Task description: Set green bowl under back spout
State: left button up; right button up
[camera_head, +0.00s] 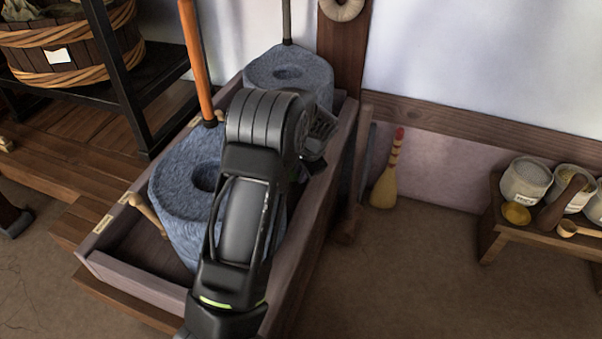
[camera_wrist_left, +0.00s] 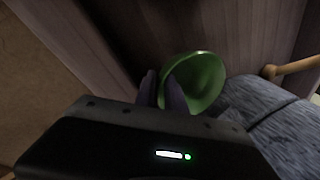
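The green bowl (camera_wrist_left: 203,80) shows in the left wrist view, tilted toward the camera beside a blue-grey quern stone (camera_wrist_left: 285,130). My left gripper (camera_wrist_left: 161,90) has its fingers close together at the bowl's left rim, one inside and one outside, and appears shut on it. In the head view my left arm covers the front quern (camera_head: 185,185), and the gripper (camera_head: 318,135) is beside the back quern (camera_head: 290,75); the bowl is hidden there. A wooden spout-like peg (camera_wrist_left: 292,67) juts beside the stone. My right gripper is not in view.
Both querns stand in a wooden trough (camera_head: 140,275) with raised walls. An orange upright handle (camera_head: 195,60) rises from the front quern. A broom (camera_head: 386,182) leans at the wall; a bench (camera_head: 535,228) with pots stands right. The floor between is clear.

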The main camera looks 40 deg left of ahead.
pick_arm(q)
jog(key=p+v, duration=0.2)
jog(key=v, duration=1)
jog(key=shift+s, duration=0.1)
dwell(0.4)
jog(key=s+d+f+n+h, duration=0.1)
jog(key=s+d+f+h, duration=0.3)
jog(key=d+f, duration=0.65)
jog(key=s+d+f+h, duration=0.1)
jog(key=s+d+f, duration=0.5)
jog(key=d+f, duration=0.45)
jog(key=s+d+f+n+h, duration=0.1)
jog(key=s+d+f+n, duration=0.1)
jog(key=s+d, duration=0.4)
jog(key=s+d+f+n+h, duration=0.1)
jog(key=s+d+f+n, duration=0.1)
jog(key=s+d, duration=0.5)
jog(key=s+f, duration=0.1)
jog(key=s, duration=0.3)
jog(key=shift+s+f+n+h+p, duration=0.2)
jog(key=shift+s+n+h+p, duration=0.1)
jog(key=shift+s+n+h, duration=0.1)
